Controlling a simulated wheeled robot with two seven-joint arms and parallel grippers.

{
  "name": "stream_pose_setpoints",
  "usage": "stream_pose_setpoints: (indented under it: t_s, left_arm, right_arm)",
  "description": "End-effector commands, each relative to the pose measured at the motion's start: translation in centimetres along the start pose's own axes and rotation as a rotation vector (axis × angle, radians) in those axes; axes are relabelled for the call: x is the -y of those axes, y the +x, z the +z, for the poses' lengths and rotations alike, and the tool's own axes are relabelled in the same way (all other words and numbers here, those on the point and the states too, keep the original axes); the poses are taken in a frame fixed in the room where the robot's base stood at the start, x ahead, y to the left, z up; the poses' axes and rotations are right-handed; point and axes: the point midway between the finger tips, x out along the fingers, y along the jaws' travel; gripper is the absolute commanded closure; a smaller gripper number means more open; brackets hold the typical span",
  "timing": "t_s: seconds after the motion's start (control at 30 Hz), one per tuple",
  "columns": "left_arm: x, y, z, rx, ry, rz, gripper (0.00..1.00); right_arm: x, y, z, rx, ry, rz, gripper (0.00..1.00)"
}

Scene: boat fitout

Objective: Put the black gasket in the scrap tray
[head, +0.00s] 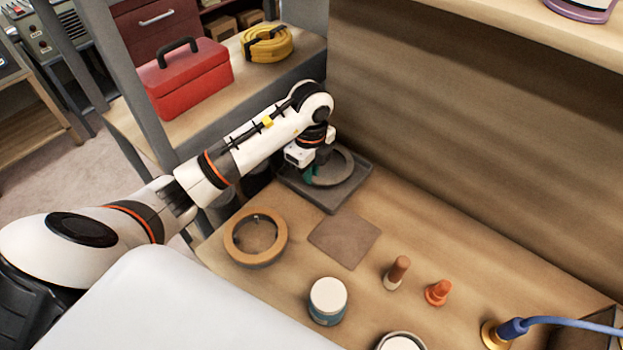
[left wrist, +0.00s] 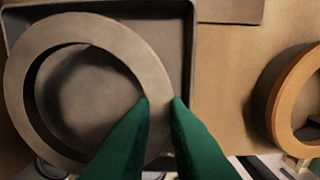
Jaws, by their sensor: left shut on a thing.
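The gasket, a dark grey ring, shows in the head view (head: 349,167) and fills much of the left wrist view (left wrist: 90,27). My left gripper (head: 312,174) is shut on the ring's band; its green fingertips (left wrist: 160,102) pinch it in the left wrist view. The scrap tray (head: 326,204) is a shallow dark square tray at the back of the bench, and its rim also shows in the left wrist view (left wrist: 188,60). The ring is over the tray; whether it touches the tray floor I cannot tell. My right gripper is not in view.
An orange-brown ring (head: 232,236) and a flat brown square (head: 345,238) lie in front of the tray. A lidded jar (head: 328,302), two small orange-brown pieces and a blue hose (head: 560,321) are farther right. A wooden wall (head: 450,130) rises behind the bench.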

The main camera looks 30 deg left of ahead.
Motion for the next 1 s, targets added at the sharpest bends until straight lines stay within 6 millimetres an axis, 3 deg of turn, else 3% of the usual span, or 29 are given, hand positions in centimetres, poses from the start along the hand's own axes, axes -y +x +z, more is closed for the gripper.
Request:
stream_pose_setpoints:
  t_s: [0.2, 0.6, 0.63, 0.67, 1.0]
  left_arm:
    - [0.1, 3.1, 0.0, 0.000, 0.000, -0.003, 1.00]
    - [0.0, 3.7, 0.0, -0.001, 0.002, 0.000, 1.00]
    - [0.0, 3.6, 0.0, -0.001, 0.002, 0.000, 0.82]
    - [0.0, 3.6, 0.0, -0.001, 0.002, 0.000, 0.77]
    - [0.0, 3.1, 0.0, 0.000, 0.002, 0.001, 0.77]
  right_arm:
    - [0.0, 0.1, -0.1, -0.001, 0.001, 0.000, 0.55]
    - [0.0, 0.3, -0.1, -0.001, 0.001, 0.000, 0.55]
    - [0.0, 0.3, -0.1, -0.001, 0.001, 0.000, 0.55]
    - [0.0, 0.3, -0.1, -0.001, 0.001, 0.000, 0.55]
    - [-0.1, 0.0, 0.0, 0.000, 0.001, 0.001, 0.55]
